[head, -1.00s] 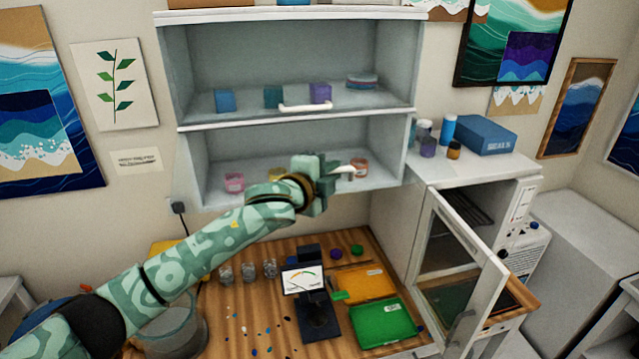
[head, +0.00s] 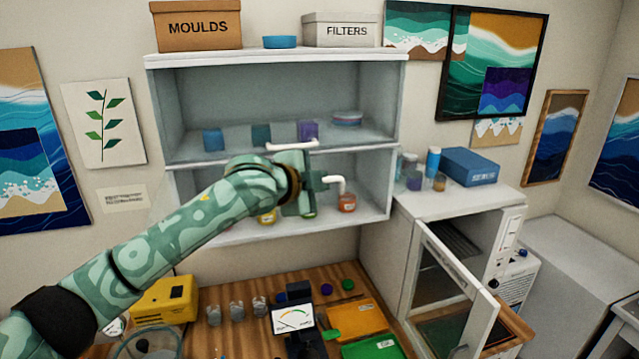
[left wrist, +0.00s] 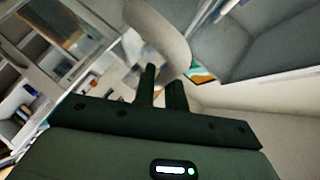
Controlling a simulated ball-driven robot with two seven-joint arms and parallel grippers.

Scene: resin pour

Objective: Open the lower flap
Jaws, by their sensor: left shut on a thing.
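The wall cabinet (head: 160,110) has two compartments, and their insides show through the front. A white bar handle (head: 291,146) sits at the bottom of the upper one. My left gripper (head: 325,182) is in front of the lower compartment, shut on a white curved handle (head: 339,181), which I take for the lower flap's. In the left wrist view the fingers (left wrist: 163,88) reach this pale curved handle (left wrist: 160,35). The flap's panel is clear or too faint to make out, so its tilt is hard to tell. My right gripper is out of view.
Jars, one orange (head: 347,203), stand in the lower compartment, partly behind my arm.

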